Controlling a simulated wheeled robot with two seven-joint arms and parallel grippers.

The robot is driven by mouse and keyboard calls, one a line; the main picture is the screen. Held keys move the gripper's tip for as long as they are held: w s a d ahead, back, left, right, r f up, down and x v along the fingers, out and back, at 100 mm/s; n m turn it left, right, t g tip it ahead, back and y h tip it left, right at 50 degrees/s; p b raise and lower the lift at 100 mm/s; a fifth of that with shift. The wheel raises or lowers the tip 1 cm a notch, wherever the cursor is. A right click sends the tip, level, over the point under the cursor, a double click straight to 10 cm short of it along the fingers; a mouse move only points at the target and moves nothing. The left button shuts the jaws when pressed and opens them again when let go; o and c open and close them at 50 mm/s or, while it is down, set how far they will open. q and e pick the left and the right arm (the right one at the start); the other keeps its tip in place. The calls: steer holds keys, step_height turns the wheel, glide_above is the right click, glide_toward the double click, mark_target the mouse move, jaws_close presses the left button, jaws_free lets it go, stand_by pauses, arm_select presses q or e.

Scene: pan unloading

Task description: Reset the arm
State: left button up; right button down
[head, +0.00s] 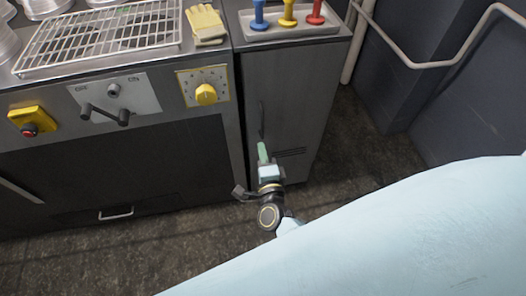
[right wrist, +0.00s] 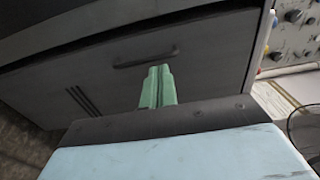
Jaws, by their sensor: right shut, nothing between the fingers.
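My right gripper (head: 262,152) shows in the head view in front of the dark side cabinet, below its top and near its vertical handle. Its green fingers are together with nothing between them. The right wrist view shows the same shut green fingers (right wrist: 157,87) in front of a dark cabinet panel, with the handle (right wrist: 146,57) just beyond them. I cannot tell whether the fingertips touch the cabinet. My light blue right arm (head: 400,225) fills the lower right of the head view. My left gripper is not in view.
A machine with a wire rack (head: 100,40), a yellow dial (head: 205,94) and a red button (head: 29,130) stands at left. Gloves (head: 206,25) lie on it. The cabinet (head: 290,100) carries a tray (head: 290,31) with blue, yellow and red knobbed items. Open floor (head: 365,140) lies right.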

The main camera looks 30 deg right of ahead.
steer(key=shift+s+a, duration=0.1)
steer(key=shift+s, duration=0.2)
